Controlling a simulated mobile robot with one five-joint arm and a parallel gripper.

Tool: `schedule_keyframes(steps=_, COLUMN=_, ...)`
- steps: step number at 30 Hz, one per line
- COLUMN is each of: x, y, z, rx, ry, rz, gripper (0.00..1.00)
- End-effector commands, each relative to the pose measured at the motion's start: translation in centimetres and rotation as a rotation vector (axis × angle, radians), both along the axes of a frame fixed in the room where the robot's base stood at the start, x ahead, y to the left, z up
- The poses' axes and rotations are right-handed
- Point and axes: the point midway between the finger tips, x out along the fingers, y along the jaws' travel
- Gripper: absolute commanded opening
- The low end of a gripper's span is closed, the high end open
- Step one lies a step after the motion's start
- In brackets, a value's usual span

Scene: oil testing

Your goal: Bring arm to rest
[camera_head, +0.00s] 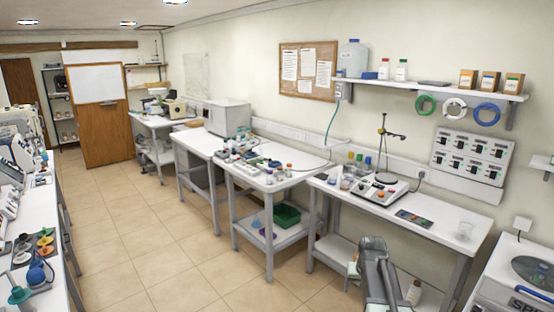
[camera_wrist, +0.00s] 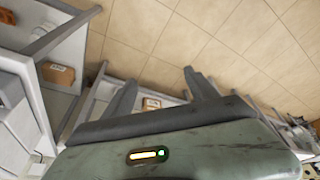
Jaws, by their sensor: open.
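My arm (camera_head: 376,272) shows at the bottom of the head view, in front of the right-hand white bench (camera_head: 440,226). In the wrist view my gripper (camera_wrist: 158,82) has its two dark fingers spread well apart, with nothing between them. Tiled floor and the frame of a bench show beyond the fingers. The gripper's fingertips cannot be made out clearly in the head view.
A green crate (camera_head: 287,215) sits on a lower shelf. A cardboard box (camera_wrist: 58,74) shows in the wrist view. The tiled floor (camera_head: 150,235) is clear.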

Motion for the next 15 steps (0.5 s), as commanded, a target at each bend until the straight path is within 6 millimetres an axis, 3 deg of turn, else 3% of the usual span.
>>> schedule_keyframes(steps=1, x=-1.3, y=4.9, z=-0.9, rx=0.004, ry=0.022, rz=0.064, gripper=0.67)
schedule_keyframes(steps=3, x=-3.2, y=10.6, z=-1.5, rx=0.011, ry=0.060, rz=0.139, gripper=0.67)
schedule_keyframes(steps=6, x=-7.1, y=16.9, z=-2.3, rx=0.017, ry=0.124, rz=0.228, gripper=0.67)
schedule_keyframes(steps=8, x=-9.8, y=18.9, z=-2.6, rx=0.019, ry=0.167, rz=0.258, gripper=0.67)
schedule_keyframes(steps=10, x=-12.8, y=19.0, z=-2.5, rx=0.024, ry=0.221, rz=0.255, gripper=0.67)
schedule_keyframes(steps=12, x=-14.4, y=18.8, z=-2.6, rx=0.030, ry=0.260, rz=0.246, gripper=0.67)
schedule_keyframes(steps=15, x=-15.1, y=18.8, z=-2.6, rx=0.034, ry=0.297, rz=0.239, gripper=0.67)
